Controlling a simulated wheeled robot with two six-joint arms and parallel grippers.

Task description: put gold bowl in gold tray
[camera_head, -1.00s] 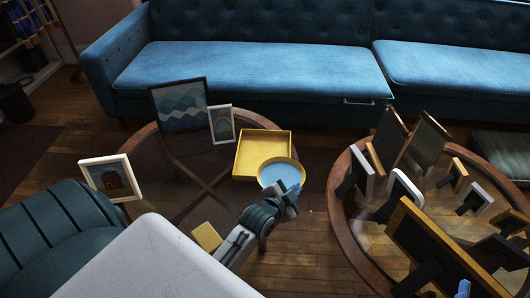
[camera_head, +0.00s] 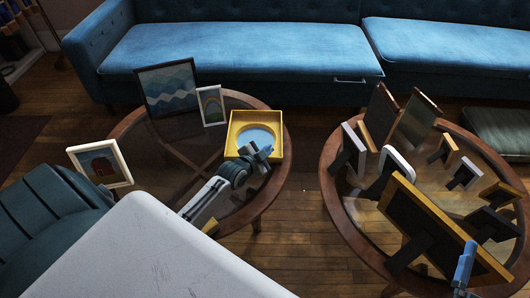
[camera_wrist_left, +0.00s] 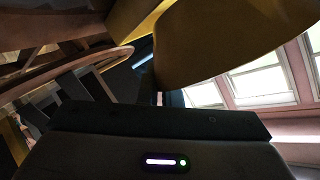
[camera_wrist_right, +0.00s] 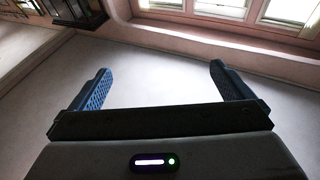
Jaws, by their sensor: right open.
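The gold tray (camera_head: 233,143) is a square yellow tray on the left round table in the head view. The gold bowl (camera_head: 257,136), with a pale blue inside, is within the tray's outline; whether it touches the tray floor I cannot tell. My left gripper (camera_head: 262,153) is shut on the bowl's near rim. In the left wrist view the bowl (camera_wrist_left: 230,45) fills the upper right, the tray (camera_wrist_left: 130,18) shows beside it, and the fingertips are hidden. My right gripper (camera_wrist_right: 162,85) is open and empty; one blue finger shows in the head view (camera_head: 465,265).
The left round glass table (camera_head: 130,130) holds several picture frames, one white-edged (camera_head: 100,165) near its left edge. The right round table (camera_head: 335,205) is crowded with frames. A blue sofa (camera_head: 240,50) stands behind. Bare floor lies between the tables.

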